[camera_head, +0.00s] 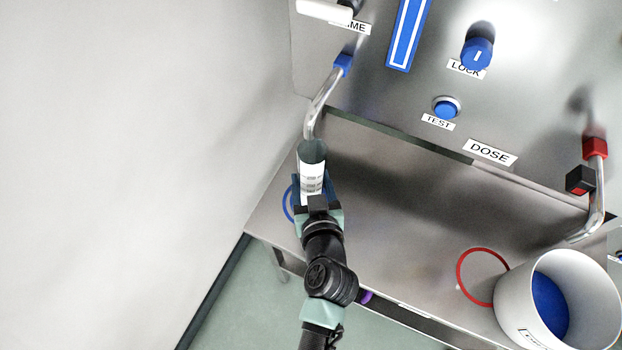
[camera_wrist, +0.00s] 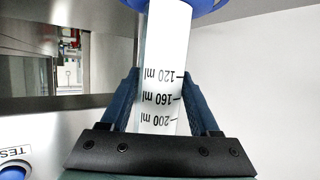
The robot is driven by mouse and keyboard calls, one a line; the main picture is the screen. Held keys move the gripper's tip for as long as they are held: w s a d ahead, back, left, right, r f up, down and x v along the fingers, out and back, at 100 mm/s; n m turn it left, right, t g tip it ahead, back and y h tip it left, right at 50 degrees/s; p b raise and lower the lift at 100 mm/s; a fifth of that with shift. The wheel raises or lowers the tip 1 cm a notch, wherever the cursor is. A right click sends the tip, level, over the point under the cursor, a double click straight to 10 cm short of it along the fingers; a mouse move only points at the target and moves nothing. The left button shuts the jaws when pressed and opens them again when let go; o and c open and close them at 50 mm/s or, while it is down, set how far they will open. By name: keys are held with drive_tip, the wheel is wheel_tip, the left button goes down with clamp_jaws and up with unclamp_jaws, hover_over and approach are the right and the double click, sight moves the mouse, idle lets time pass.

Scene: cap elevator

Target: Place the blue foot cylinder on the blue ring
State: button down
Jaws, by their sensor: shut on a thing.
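My gripper (camera_head: 314,188) is shut on the blue foot cylinder (camera_head: 312,168), a pale measuring cylinder with black volume marks. In the head view its open top faces up towards the camera. The wrist view shows the cylinder body (camera_wrist: 164,50) between both fingers, its marks upside down, and part of the blue foot (camera_wrist: 190,5) at the top edge. The blue ring (camera_head: 287,204) lies on the steel shelf at its left end, partly hidden behind my gripper and the cylinder. I cannot tell whether the foot touches the shelf.
A bent metal pipe with a blue collar (camera_head: 343,62) hangs just above the cylinder's top. A red ring (camera_head: 459,272) and a white bin (camera_head: 515,300) are at the right, below a red-collared pipe (camera_head: 595,147). The steel shelf (camera_head: 400,215) is clear in the middle.

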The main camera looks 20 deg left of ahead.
drive_tip(key=shift+f, duration=0.2)
drive_tip(key=shift+c, duration=0.2)
unclamp_jaws()
drive_tip(key=shift+s, duration=0.15)
drive_tip(key=b+v, duration=0.1)
drive_tip(key=v, duration=1.1)
drive_tip(key=shift+s+d+r, duration=0.25)
drive_tip(key=shift+r, duration=0.05)
